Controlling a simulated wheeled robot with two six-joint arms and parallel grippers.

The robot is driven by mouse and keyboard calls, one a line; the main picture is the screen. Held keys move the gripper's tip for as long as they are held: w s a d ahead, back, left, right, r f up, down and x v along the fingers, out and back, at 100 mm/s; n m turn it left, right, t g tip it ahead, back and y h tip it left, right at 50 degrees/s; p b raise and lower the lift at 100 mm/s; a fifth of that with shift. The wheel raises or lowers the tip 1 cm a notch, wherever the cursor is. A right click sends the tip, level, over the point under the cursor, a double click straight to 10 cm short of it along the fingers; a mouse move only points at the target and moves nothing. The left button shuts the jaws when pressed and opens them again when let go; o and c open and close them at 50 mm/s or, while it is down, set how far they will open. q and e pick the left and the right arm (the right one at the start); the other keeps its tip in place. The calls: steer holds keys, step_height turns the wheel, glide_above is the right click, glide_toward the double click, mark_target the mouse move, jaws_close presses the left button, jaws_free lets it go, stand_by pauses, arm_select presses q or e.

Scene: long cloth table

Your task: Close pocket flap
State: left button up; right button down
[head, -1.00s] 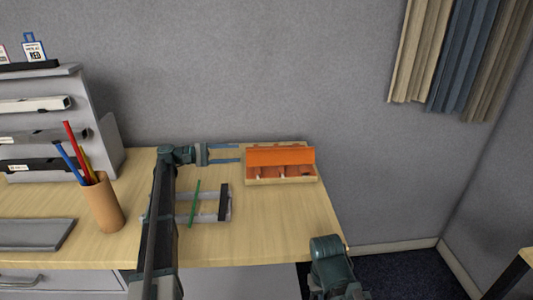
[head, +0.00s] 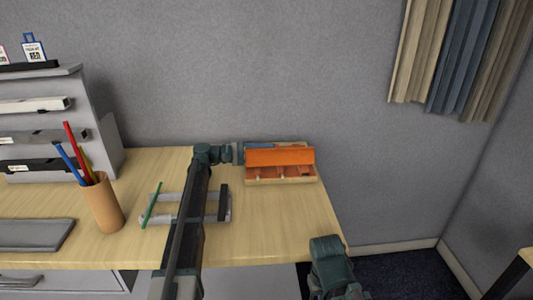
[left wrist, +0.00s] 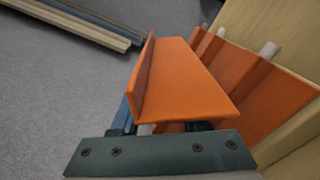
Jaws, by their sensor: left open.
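An orange pocket flap (head: 280,157) stands raised along the back of an orange pocket organizer in a light wooden tray (head: 282,181). The flap also shows large in the left wrist view (left wrist: 183,78), with a bent edge along its left side. My left gripper (head: 270,146) is open and reaches in from the left, behind the flap's top edge. Its blue fingers are mostly hidden by the flap, so I cannot tell if they touch it. The orange pocket dividers (left wrist: 245,75) show beside the flap. My right gripper is not clearly in view.
A grey frame (head: 222,205) with a green pencil (head: 152,204) lies left of the tray, partly behind my left arm. A pencil cup (head: 103,205) and grey shelf unit (head: 60,110) stand further left. The table front of the tray is clear.

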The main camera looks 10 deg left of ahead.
mark_target(267, 152)
arm_select(q)
jaws_close()
steer(key=shift+s+d+r+m+p, duration=0.1)
steer(key=shift+s+r+m+p, duration=0.2)
steer(key=shift+m, duration=0.4)
steer(key=shift+s+d+r+m+p, duration=0.15)
steer(key=shift+s+m+p, duration=0.1)
steer(key=shift+m, duration=0.45)
steer(key=shift+s+d+r+m, duration=0.1)
steer(key=shift+s+m, duration=0.15)
steer(key=shift+m, duration=0.4)
steer(key=shift+s+a+r+m, duration=0.1)
steer(key=shift+s+m, duration=0.2)
steer(key=shift+m, duration=0.4)
steer(key=shift+s+d+r+m, duration=0.1)
steer(key=shift+s+m, duration=0.15)
steer(key=shift+m, duration=0.4)
jaws_free()
